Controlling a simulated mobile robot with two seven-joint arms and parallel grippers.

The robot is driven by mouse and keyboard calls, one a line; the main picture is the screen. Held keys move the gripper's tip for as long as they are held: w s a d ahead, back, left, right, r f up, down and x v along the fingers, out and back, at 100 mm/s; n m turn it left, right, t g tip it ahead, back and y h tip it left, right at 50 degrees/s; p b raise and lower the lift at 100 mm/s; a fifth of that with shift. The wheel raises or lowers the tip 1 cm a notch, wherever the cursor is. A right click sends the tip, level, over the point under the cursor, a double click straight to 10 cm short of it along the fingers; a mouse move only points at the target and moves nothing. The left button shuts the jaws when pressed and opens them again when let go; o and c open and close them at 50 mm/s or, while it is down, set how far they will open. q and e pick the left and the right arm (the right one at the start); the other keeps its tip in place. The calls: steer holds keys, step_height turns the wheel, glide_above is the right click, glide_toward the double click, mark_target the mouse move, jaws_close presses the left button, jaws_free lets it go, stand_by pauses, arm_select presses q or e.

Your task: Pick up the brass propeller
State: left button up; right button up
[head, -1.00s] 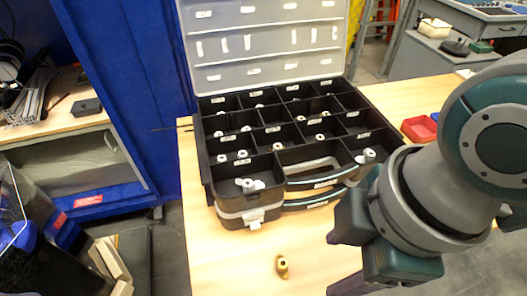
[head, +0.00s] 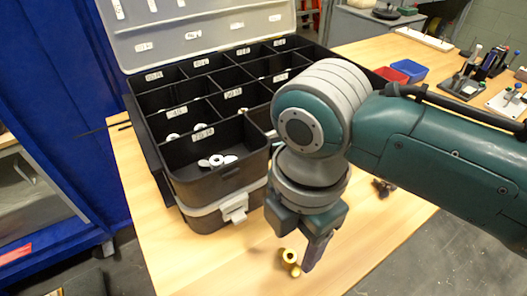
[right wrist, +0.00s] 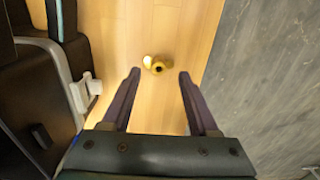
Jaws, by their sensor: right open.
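The brass propeller (head: 290,260) is a small gold piece with a round hub. It lies on the wooden table in front of the black compartment case. In the right wrist view the propeller (right wrist: 156,65) sits between and just beyond the two open fingers. My right gripper (head: 307,262) points down at the table, beside and above the propeller in the head view; in the right wrist view it (right wrist: 158,75) is open and empty. One finger overlaps the propeller's right side in the head view. My left gripper is not in view.
The open black organizer case (head: 215,185) with white fittings stands left of and behind my right gripper, close to it. Red (head: 392,75) and blue (head: 409,68) bins are at the back right. The table's edge (head: 390,255) lies right of the propeller.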

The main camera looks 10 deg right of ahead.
mark_target(292, 253)
step_height(292, 253, down, 4)
steer(key=shift+a+r+b, duration=0.15)
steer(key=shift+b, duration=0.35)
steer(key=shift+c, duration=0.2)
jaws_close()
